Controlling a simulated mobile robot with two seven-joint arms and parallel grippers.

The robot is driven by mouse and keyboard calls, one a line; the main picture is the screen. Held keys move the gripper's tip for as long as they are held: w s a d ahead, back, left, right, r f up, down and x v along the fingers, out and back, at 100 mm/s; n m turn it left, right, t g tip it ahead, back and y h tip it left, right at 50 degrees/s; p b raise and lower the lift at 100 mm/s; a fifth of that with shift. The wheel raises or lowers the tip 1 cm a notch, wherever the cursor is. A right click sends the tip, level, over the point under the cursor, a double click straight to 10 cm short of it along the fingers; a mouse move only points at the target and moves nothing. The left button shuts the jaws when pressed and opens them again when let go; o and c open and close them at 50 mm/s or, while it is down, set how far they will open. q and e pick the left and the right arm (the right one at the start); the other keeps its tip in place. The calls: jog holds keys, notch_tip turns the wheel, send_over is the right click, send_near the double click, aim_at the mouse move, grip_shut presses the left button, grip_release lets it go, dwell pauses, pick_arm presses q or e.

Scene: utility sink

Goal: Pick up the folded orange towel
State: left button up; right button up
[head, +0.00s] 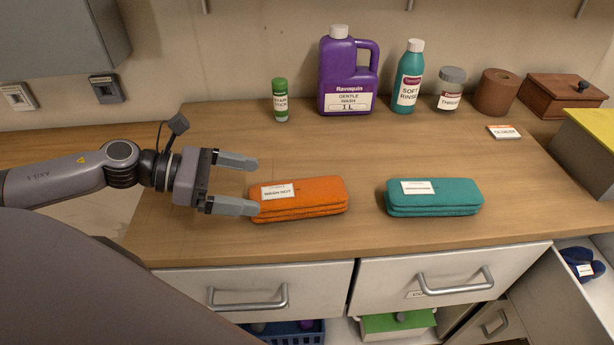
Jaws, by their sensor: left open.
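The folded orange towel (312,197) lies flat on the wooden counter, with a white label on its top left. My left gripper (257,186) comes in from the left with its two fingers spread and pointing right. Its lower fingertip overlaps the towel's left end in the picture; I cannot tell whether they touch. Its upper fingertip is just beyond the towel's back left corner. Nothing is seen held between the fingers. My right gripper is not in view.
A folded teal towel (450,202) lies to the right on the counter (365,160). A green-capped stick (280,104), purple jug (338,95), teal bottle (407,88), jar (448,97) and wooden box (555,98) stand behind. The counter between the two towels is clear.

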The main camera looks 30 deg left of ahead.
aim_at(250, 194)
pick_arm(q)
jog(key=shift+s+a+f, duration=0.3)
jog(key=shift+s+f, duration=0.05)
jog(key=shift+f, duration=0.2)
jog(key=shift+w+d+f+b, duration=0.35)
jog(key=shift+w+d+b, duration=0.05)
jog(key=shift+d+b, duration=0.15)
jog(key=shift+b+x, duration=0.35)
jog(key=shift+x, duration=0.45)
jog(key=shift+w+d+f, duration=0.25)
jog(key=shift+d+f, duration=0.35)
jog(key=shift+p+x, duration=0.3)
jog(key=shift+x, duration=0.8)
jog(key=shift+f, duration=0.15)
jog(key=shift+c, duration=0.3)
jog(key=c, duration=1)
